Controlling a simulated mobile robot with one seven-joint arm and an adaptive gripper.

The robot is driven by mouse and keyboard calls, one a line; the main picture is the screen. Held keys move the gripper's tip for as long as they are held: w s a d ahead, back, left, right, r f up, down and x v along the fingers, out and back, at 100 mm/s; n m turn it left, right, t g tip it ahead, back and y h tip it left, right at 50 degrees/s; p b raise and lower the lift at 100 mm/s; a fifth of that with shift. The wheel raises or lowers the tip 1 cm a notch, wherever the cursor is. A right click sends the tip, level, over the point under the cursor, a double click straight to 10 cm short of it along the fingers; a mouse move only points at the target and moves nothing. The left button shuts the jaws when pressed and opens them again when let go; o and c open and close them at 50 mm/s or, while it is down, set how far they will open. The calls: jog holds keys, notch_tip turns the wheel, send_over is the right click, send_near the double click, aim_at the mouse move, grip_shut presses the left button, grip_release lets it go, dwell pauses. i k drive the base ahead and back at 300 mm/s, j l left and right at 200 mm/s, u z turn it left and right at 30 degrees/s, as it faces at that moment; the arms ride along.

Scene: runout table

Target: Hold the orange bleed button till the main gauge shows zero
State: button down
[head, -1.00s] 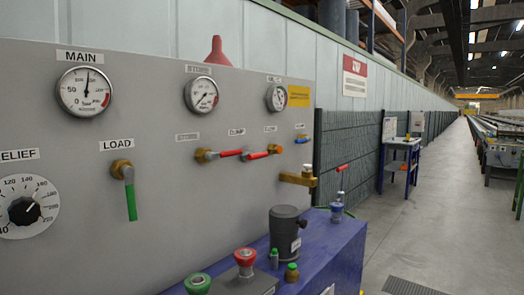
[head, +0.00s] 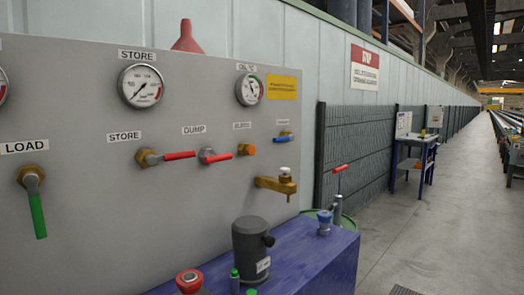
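The small orange bleed button (head: 247,149) sits on the grey panel (head: 90,110) under a blurred label that seems to read BLEED (head: 242,126). Nothing touches it. The main gauge (head: 2,86) is cut off at the left edge of the head view; only a sliver of its right rim and a red mark shows, so its needle cannot be read. The STORE gauge (head: 141,87) and another gauge (head: 249,90) at the panel's right are in full view. My gripper is not in view.
Red-handled STORE (head: 178,155) and DUMP (head: 217,158) valves are left of the button. A green LOAD lever (head: 39,216) hangs at left. A brass tap (head: 275,185) juts out below right. A dark motor (head: 250,248) stands on the blue tank (head: 318,255). Floor (head: 440,220) at right is clear.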

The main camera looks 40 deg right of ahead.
aim_at(251, 150)
jog(key=l, duration=1.05)
jog(key=k+l+u, duration=0.1)
jog(key=l, duration=0.95)
